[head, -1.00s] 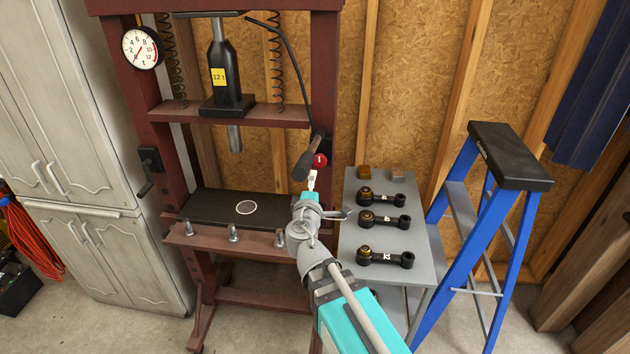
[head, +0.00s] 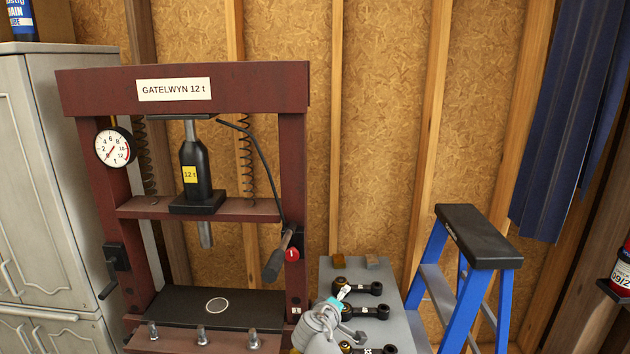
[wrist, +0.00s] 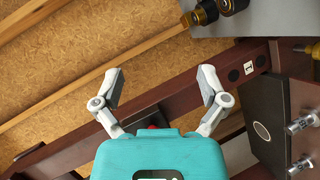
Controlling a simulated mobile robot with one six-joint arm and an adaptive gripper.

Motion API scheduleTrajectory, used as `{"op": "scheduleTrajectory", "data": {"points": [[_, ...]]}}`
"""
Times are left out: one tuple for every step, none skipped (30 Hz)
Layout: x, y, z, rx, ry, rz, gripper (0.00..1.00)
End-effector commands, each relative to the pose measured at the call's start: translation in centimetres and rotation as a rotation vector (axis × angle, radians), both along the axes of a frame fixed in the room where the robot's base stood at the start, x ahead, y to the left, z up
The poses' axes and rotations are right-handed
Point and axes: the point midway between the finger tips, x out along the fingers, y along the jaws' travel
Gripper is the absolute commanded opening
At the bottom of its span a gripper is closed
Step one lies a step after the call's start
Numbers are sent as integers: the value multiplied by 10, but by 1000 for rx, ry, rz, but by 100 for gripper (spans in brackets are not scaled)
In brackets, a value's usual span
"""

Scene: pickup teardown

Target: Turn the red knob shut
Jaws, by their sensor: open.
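The red knob (head: 291,254) sits on the right upright of the maroon press, beside a dark pump handle (head: 276,258). Its white mark is too small to read surely. In the wrist view a sliver of red, likely the knob (wrist: 152,127), shows just above the teal gripper body, which hides the rest. My gripper (head: 343,292) is below and right of the knob in the head view, apart from it, in front of the grey bench. In the wrist view my gripper (wrist: 161,84) has its two fingers spread wide with nothing between them.
The press bed (head: 250,302) has several bolts along its front. A grey bench (head: 333,268) carries black links with brass bushings. A blue stepladder (head: 422,262) stands right of it. A gauge (head: 113,148) and a bottle jack (head: 195,172) are on the press.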

Motion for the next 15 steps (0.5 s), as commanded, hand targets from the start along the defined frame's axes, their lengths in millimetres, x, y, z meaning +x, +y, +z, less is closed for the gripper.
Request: {"op": "scheduleTrajectory", "data": {"points": [[-4,-17,-10,51,38,-59,93],[-7,-26,-16,82,62,-93,93],[-11,-37,-24,124,94,-136,93],[-15,-45,-30,155,118,-169,93],[-19,-52,-36,185,144,-201,93],[-24,-61,-44,228,178,-242,93],[-28,-67,-50,259,203,-272,93],[-33,-73,-56,290,228,-301,93],[-39,-80,-63,333,264,-340,93],[-44,-85,-69,364,291,-368,93],[-49,-89,-74,396,318,-396,93],[-56,-94,-81,438,355,-432,93],[-61,-98,-86,469,383,-458,93],[-66,-101,-91,502,411,-482,93],[-73,-104,-96,544,449,-515,93]]}}
